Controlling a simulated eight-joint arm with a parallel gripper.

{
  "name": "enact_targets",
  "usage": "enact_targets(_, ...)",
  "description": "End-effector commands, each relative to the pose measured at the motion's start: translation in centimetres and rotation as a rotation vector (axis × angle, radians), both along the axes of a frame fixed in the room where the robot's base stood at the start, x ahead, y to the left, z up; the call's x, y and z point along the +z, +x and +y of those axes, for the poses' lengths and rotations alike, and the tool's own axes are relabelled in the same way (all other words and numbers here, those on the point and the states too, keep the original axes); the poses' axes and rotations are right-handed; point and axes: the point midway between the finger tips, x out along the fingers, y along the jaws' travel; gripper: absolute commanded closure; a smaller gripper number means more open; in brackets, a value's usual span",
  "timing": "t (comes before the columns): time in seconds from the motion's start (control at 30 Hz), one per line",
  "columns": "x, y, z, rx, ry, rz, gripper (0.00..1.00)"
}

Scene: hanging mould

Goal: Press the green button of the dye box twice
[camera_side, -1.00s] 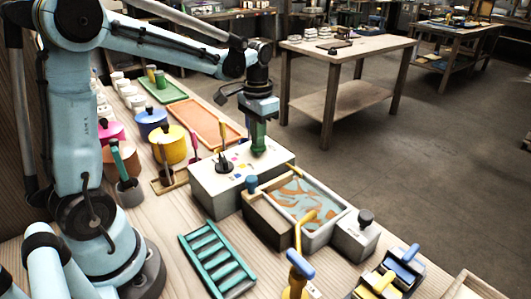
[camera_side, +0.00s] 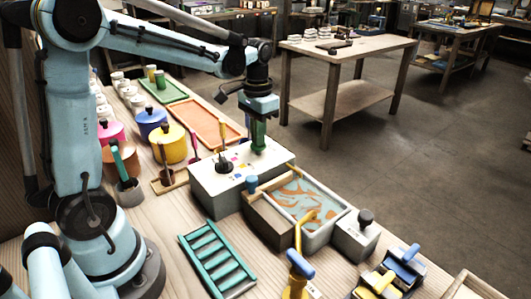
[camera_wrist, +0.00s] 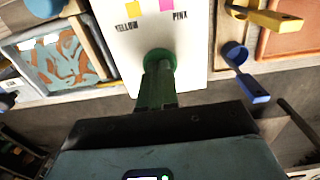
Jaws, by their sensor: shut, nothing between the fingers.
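The dye box (camera_side: 212,189) is a pale block with small colour patches on top. In the wrist view its white top (camera_wrist: 120,62) shows a yellow and a pink patch with the words YELLOW and PINK. My gripper (camera_side: 258,147) points down over the far right part of the box top, its green fingers shut and empty. In the wrist view the gripper (camera_wrist: 158,74) stands in front of a round green button (camera_wrist: 157,53), covering part of it. I cannot tell whether the fingertips touch the button.
A tray of marbled orange and blue liquid (camera_side: 335,216) adjoins the box. A teal rack (camera_side: 217,260) lies in front. Coloured pots, such as a yellow one (camera_side: 170,147), and an orange tray (camera_side: 207,122) are behind left.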

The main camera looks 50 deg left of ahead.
Motion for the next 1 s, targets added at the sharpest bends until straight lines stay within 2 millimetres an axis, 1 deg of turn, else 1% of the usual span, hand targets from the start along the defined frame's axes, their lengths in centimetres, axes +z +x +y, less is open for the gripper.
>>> enact_targets(0.23, -0.9, 0.0, 0.0, 0.0, 0.0, -0.001, 1.0)
enact_targets(0.43, -0.9, 0.0, 0.0, 0.0, 0.0, -0.001, 1.0)
enact_targets(0.8, 0.7, 0.0, 0.0, 0.0, 0.0, -0.001, 1.0)
enact_targets(1.0, 0.7, 0.0, 0.0, 0.0, 0.0, -0.001, 1.0)
